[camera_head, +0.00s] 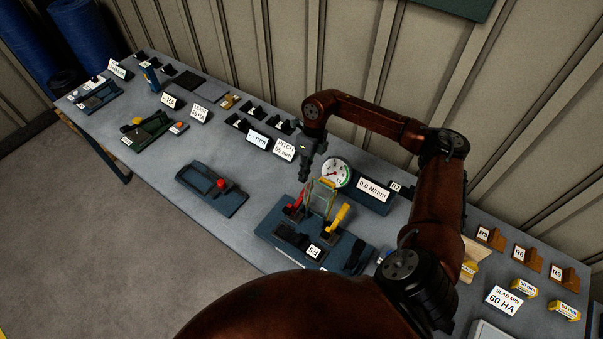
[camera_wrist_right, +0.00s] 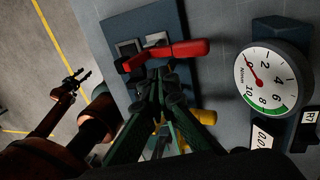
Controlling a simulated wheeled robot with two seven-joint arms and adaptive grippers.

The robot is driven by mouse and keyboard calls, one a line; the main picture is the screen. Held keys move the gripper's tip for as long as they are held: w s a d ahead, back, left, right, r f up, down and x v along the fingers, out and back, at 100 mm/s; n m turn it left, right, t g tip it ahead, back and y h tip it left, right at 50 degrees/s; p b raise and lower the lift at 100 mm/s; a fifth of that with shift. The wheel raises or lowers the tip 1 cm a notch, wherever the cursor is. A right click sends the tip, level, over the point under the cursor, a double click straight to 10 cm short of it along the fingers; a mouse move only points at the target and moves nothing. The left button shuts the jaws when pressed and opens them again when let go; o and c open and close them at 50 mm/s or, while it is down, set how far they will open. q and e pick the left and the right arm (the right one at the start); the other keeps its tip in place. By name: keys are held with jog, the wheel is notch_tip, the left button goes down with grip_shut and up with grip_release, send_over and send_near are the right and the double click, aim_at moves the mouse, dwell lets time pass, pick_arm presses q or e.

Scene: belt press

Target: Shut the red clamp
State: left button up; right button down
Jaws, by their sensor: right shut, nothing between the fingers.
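The red clamp (camera_head: 297,207) is on the blue fixture plate marked R5, left of the yellow-handled clamp (camera_head: 338,218). Its red handle sticks up at a tilt in the head view. In the right wrist view the red handle (camera_wrist_right: 180,49) runs across the picture just beyond my fingertips. My right gripper (camera_head: 305,172) is shut and empty, above and close to the red clamp; its fingers (camera_wrist_right: 162,76) also show in the wrist view. I cannot tell whether they touch the handle. My left gripper (camera_wrist_right: 80,77) is small in the wrist view, away from the table, its fingers apart.
A round dial gauge (camera_head: 336,173) with a 0.0 N/mm display (camera_head: 373,189) stands right behind the clamps. A clear upright panel (camera_head: 322,197) stands between the two clamps. A blue tray with a red knob (camera_head: 221,184) lies to the left, with bare table between.

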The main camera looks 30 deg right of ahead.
jog(key=p, duration=0.1)
send_near(297, 205)
jog(key=shift+w+f, duration=0.15)
jog(key=shift+f, duration=0.5)
jog(key=a+p, duration=0.1)
jog(key=s+a+f+p, duration=0.1)
jog(key=shift+a+f, duration=0.1)
jog(key=shift+a, duration=0.25)
jog(key=shift+s+a+f, duration=0.15)
jog(key=shift+s+a, duration=0.05)
jog(key=shift+a, duration=0.25)
jog(key=shift+f, duration=0.1)
